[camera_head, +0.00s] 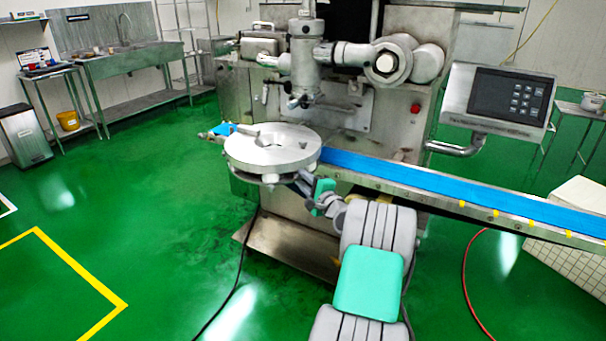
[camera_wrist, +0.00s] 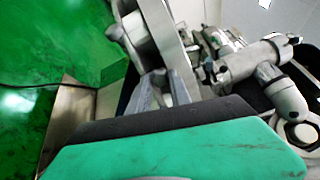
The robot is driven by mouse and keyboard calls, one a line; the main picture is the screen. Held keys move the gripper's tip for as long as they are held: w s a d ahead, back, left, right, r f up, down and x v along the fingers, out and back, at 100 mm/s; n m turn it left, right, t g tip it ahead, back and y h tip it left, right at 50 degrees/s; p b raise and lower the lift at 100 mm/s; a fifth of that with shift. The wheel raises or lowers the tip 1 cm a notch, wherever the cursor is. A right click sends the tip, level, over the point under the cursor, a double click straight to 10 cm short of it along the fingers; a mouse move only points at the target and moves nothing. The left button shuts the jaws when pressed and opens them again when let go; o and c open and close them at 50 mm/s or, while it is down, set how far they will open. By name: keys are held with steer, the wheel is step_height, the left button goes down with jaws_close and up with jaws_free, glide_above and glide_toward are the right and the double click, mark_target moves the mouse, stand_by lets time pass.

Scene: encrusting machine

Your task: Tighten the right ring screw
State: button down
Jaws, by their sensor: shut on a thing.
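A round metal disc (camera_head: 272,148) sits at the front of the encrusting machine, at the left end of the blue belt. My gripper (camera_head: 303,185) reaches up from the lower right to the underside of the disc's right edge. In the wrist view, the two grey fingers of my gripper (camera_wrist: 163,82) are close together beside the disc's edge (camera_wrist: 165,35), which rises away from them. They are shut on the right ring screw, which is mostly hidden between the fingers and under the disc. Its tilt and thread cannot be made out.
The blue conveyor belt (camera_head: 430,181) runs right, just above my arm. The machine's head (camera_head: 306,65) stands over the disc. A control panel (camera_head: 508,97) juts out at the right. The green floor is open at the left; a red hose (camera_head: 465,270) lies at the right.

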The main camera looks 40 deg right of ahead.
steer(key=shift+m+p, duration=1.45)
steer(key=shift+m, duration=0.85)
steer(key=shift+f, duration=0.1)
steer(key=c, duration=1.2)
jaws_free()
steer(key=s, duration=0.2)
steer(key=s+a, duration=0.1)
steer(key=s, duration=0.4)
steer(key=shift+s+a, duration=0.25)
steer(key=shift+s, duration=0.1)
